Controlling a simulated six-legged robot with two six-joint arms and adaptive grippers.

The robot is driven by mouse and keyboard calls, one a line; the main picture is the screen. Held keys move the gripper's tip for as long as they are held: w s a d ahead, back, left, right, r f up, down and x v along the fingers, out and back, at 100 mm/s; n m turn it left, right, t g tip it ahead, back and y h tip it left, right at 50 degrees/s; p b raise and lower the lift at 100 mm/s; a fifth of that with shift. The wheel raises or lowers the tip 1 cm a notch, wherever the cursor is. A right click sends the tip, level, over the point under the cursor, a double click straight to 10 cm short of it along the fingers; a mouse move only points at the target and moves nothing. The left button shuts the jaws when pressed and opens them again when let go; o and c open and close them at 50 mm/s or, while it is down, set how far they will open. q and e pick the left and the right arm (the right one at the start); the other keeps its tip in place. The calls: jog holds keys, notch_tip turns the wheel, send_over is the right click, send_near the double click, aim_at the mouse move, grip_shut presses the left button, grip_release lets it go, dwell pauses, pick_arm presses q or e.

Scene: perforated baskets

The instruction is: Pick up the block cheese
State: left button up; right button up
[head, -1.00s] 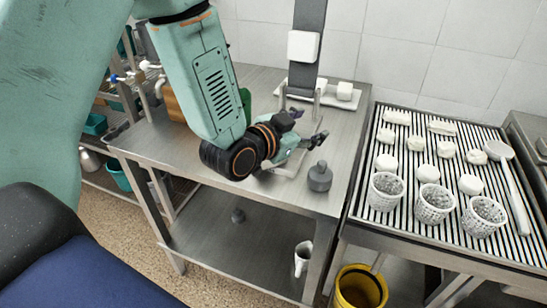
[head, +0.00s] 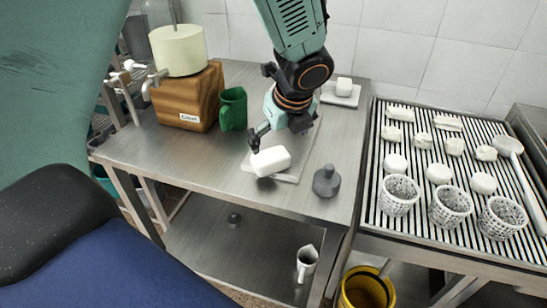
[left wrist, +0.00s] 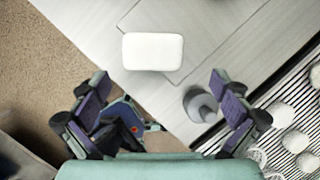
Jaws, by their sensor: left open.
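The block cheese, a white rounded block (head: 270,160), lies on a thin grey board (head: 306,150) on the steel table. It also shows in the left wrist view (left wrist: 153,51), beyond the fingertips. My left gripper (head: 282,130) is open and empty, pointing down just behind the block in the head view. In the left wrist view its two fingers (left wrist: 160,95) are spread wide, with the block ahead of the gap between them. I cannot tell whether a finger touches the block. My right gripper is in neither view.
A grey knobbed weight (head: 326,181) stands right of the block. A green jug (head: 233,109) and a wooden box (head: 188,98) stand to the left. Perforated baskets (head: 450,208) stand on the ribbed counter at right.

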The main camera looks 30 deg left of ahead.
aim_at(272, 155)
pick_arm(q)
jog(key=shift+s+a+f+m, duration=0.2)
jog(key=shift+s+a+m, duration=0.1)
jog(key=shift+s+a, duration=0.25)
jog(key=b+x, duration=0.3)
jog(key=x, duration=0.3)
jog(key=shift+w+d+f, duration=0.1)
jog(key=shift+w+f, duration=0.2)
jog(key=shift+f, duration=0.3)
jog(key=shift+w, duration=0.1)
jog(key=shift+c, duration=0.2)
